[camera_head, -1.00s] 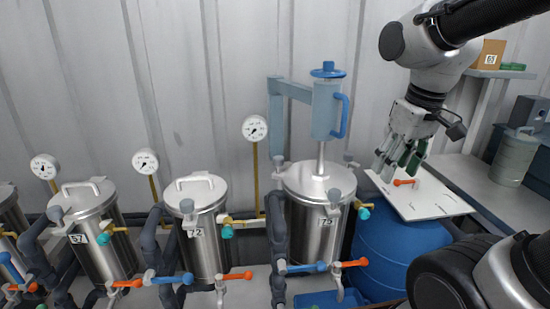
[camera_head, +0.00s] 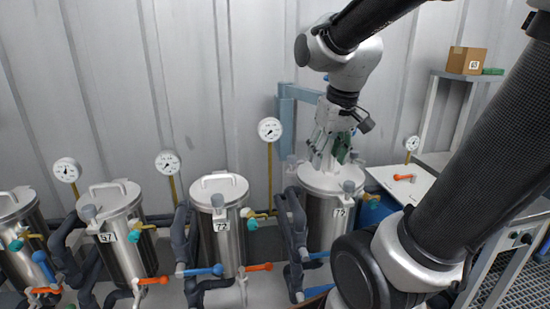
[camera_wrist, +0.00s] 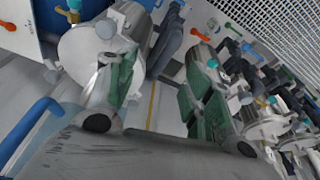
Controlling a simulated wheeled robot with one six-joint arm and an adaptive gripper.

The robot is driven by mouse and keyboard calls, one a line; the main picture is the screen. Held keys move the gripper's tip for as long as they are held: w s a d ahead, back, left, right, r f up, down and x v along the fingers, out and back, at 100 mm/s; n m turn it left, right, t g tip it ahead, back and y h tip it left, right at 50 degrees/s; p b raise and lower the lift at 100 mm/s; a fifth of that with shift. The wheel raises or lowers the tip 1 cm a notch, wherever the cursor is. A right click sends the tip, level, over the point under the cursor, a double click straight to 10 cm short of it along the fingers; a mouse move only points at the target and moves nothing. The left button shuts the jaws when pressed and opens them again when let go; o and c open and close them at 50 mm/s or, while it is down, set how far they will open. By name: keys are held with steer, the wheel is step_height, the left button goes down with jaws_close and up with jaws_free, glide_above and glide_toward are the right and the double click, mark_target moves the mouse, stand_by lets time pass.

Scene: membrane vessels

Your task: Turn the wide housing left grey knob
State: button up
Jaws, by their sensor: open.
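The wide housing (camera_head: 326,215) is the steel vessel right of centre in the head view, with a flat round lid. A grey knob (camera_head: 347,187) stands at its front edge, and another grey knob (camera_head: 291,159) shows at its left rear. My gripper (camera_head: 325,160) is over the lid in the head view, fingers pointing down and spread; the blue cylinder behind it is mostly hidden. In the wrist view my gripper (camera_wrist: 157,98) is open with green pads and nothing between them. The housing lid (camera_wrist: 75,50) and a grey knob (camera_wrist: 105,29) lie beyond the left finger.
Narrower numbered vessels (camera_head: 220,235) stand to the left, with pipes and blue and orange valve handles. A gauge (camera_head: 269,130) rises behind on a yellow stem. A white board (camera_head: 385,180) is at right. My arm covers the right foreground.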

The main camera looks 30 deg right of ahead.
steer(key=w+d+f+m, duration=0.15)
steer(key=w+f, duration=0.25)
steer(key=w, duration=0.9)
steer(key=t, duration=0.2)
glide_toward(292, 156)
steer(key=f, duration=0.2)
steer(key=shift+h, duration=0.4)
steer(key=x, duration=0.7)
steer(key=shift+w+a+f, duration=0.15)
steer(key=shift+w+a, duration=0.1)
steer(key=shift+w, duration=0.1)
steer(key=c, duration=1)
